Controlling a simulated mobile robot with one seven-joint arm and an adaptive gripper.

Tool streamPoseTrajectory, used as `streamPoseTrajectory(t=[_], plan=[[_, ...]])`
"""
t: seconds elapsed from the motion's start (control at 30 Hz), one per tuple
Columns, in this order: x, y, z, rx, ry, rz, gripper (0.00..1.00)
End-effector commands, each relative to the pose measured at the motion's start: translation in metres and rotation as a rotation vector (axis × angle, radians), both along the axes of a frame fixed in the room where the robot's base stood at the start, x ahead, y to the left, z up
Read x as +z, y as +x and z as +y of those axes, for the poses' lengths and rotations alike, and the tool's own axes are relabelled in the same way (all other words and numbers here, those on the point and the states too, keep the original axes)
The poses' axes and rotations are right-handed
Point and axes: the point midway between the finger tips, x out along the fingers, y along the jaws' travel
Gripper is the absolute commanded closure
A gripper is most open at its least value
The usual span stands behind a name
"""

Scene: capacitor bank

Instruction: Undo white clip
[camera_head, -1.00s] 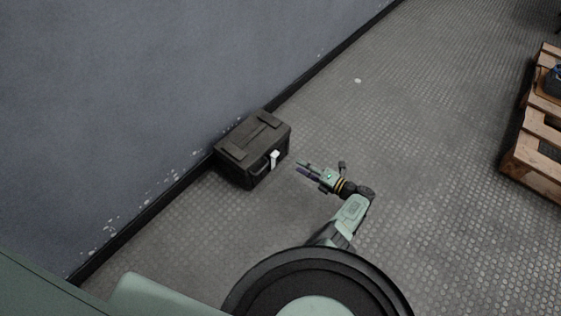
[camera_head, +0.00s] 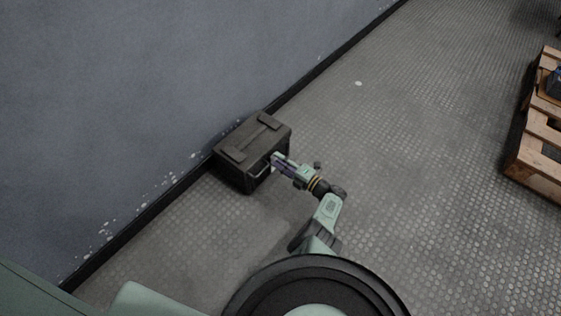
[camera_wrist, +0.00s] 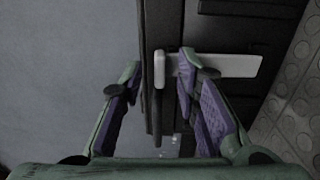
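A black case (camera_head: 240,145) stands on the floor against the wall, its lid down. In the wrist view the white clip (camera_wrist: 232,66) lies across the case front (camera_wrist: 258,28), with a short bent end at the lid's edge. My gripper (camera_wrist: 160,68) is at the clip. Its two purple-padded fingers are apart, one on each side of the bent end. The right finger crosses in front of the clip's flat part and hides some of it. I cannot tell whether it touches. In the head view my gripper (camera_head: 279,162) reaches the case front and mostly covers the clip.
The grey wall (camera_head: 150,90) rises behind the case. A wooden pallet (camera_head: 540,150) lies at the far right with a dark object on it. The textured floor (camera_head: 420,150) between case and pallet is clear.

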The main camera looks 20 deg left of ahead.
Motion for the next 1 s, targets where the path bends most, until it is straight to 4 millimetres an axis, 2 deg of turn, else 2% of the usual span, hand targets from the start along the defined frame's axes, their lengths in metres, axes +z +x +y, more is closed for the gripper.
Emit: streamPoseTrajectory(t=[0.27, 0.7, 1.0], plan=[[0.0001, 0.0003, 0.0008, 0.0, 0.0, 0.0, 0.72], [-0.0001, 0.0001, 0.0007, 0.0, 0.0, -0.001, 1.0], [-0.0001, 0.0, 0.0006, 0.0, 0.0, -0.001, 1.0]])
